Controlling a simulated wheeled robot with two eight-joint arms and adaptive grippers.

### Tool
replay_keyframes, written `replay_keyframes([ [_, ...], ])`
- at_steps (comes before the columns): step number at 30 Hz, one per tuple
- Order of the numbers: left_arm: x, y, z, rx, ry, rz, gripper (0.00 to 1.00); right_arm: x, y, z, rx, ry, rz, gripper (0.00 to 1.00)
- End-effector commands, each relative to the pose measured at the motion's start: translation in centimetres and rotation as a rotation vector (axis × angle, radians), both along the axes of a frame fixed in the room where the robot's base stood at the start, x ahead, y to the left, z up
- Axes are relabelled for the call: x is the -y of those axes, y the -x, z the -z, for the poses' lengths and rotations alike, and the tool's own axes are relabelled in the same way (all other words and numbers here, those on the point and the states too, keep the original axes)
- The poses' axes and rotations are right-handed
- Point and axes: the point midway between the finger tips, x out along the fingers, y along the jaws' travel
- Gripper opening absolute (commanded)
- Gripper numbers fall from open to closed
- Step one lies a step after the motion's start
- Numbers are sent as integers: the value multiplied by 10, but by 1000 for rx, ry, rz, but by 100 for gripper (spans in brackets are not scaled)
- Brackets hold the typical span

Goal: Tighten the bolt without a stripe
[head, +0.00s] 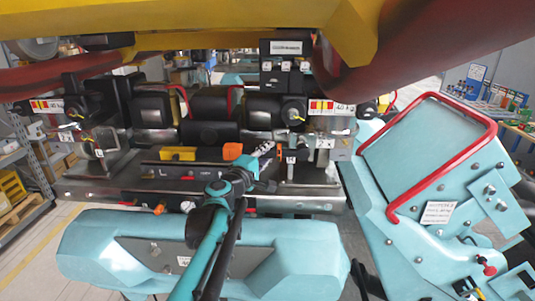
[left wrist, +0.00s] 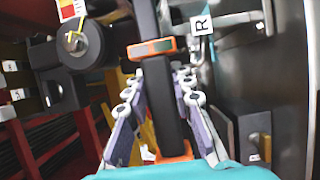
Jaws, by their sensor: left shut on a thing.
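My left gripper (head: 265,149) reaches over the middle of the metal underframe in the head view. In the left wrist view its two pad-lined fingers (left wrist: 155,110) are shut on a black bar-shaped tool (left wrist: 168,100) with orange bands, one beyond the fingertips and one near the palm. The far end of the tool runs out of the top of that view. A round black fitting (left wrist: 75,45) with a yellow mark at its centre is left of the tool, apart from it. I cannot tell which bolt has no stripe. My right gripper is not in view.
A label R (left wrist: 201,25) is on the right of the tool. A teal box with a red rail (head: 430,160) stands at the right. A yellow and red structure (head: 190,20) hangs low overhead.

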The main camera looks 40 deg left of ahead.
Motion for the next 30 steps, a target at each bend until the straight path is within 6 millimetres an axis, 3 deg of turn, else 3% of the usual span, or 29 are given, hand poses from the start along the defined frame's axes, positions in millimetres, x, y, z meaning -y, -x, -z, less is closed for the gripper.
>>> replay_keyframes([
  [30, -10, -18, 0, 1, 3, 0, 0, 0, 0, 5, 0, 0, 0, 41],
])
